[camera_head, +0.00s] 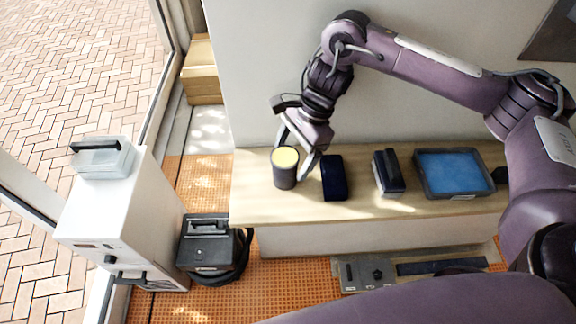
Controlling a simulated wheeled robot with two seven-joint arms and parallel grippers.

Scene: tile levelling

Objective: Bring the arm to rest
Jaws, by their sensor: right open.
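My right arm comes in from the right and bends down to the wooden bench. My right gripper (297,153) is open, its fingers pointing down at the dark can with a yellow top (285,170). The can stands upright near the bench's left end. One finger shows at the can's right side and the other behind it; whether they touch it I cannot tell. My left gripper is not in view.
On the bench (254,205) stand a dark blue block (335,178), a black upright tool (388,172) and a blue-filled tray (455,172). A white cabinet (125,220) and black case (208,243) stand left. A grey tool (365,273) lies in front.

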